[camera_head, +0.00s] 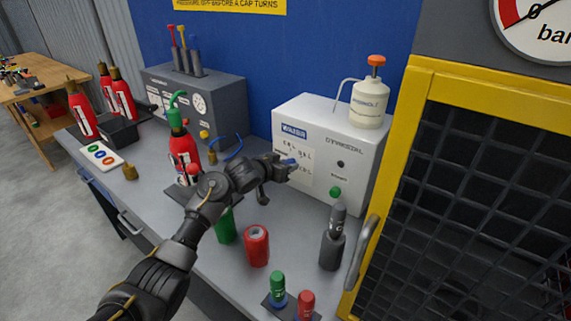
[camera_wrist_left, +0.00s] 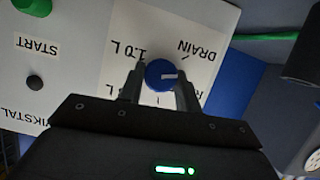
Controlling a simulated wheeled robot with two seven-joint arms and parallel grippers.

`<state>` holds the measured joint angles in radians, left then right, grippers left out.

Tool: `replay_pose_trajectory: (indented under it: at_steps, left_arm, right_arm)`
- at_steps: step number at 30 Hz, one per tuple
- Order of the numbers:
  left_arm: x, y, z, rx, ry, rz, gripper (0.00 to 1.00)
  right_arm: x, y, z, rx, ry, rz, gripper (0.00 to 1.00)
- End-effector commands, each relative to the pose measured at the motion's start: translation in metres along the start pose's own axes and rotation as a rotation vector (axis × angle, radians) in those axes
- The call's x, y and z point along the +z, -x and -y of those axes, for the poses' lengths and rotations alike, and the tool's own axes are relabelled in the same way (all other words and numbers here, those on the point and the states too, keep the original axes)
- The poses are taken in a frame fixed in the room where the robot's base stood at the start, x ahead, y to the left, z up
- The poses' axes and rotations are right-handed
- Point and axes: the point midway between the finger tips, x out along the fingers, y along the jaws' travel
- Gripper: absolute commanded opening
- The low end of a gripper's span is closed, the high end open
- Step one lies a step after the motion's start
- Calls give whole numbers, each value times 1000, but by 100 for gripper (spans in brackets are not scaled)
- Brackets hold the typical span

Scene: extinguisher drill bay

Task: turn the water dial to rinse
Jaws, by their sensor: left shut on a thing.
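The water dial is a blue knob (camera_head: 290,162) on the front of the white machine (camera_head: 310,115). In the left wrist view the dial (camera_wrist_left: 158,75) shows a white pointer mark toward the picture's right. Printed labels around it, upside down there, read 1.0 L and DRAIN. Two more labels are partly hidden by the fingers, one starting with R. My left gripper (camera_head: 282,167) is at the dial, and in the left wrist view its fingers (camera_wrist_left: 160,88) are closed on the dial's two sides. My right gripper is not in view.
A white bottle (camera_head: 369,105) stands on the machine. A red can (camera_head: 257,245), a dark grey cylinder (camera_head: 331,248) and a red extinguisher (camera_head: 184,160) stand on the bench. A yellow-framed mesh cage (camera_head: 386,190) borders the right.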

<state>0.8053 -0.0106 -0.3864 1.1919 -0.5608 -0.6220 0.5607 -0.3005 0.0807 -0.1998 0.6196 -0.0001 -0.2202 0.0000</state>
Motion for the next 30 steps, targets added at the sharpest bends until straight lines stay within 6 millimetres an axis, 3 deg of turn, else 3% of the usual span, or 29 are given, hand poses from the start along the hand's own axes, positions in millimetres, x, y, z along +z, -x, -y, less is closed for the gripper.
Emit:
replay_pose_trajectory:
  at_steps: [15,30]
  left_arm:
    - [3,-1,-3,-166,-402,0,11]
    - [2,-1,-5,-230,-556,-1,11]
  right_arm:
    - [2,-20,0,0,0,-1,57]
    - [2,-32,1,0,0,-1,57]
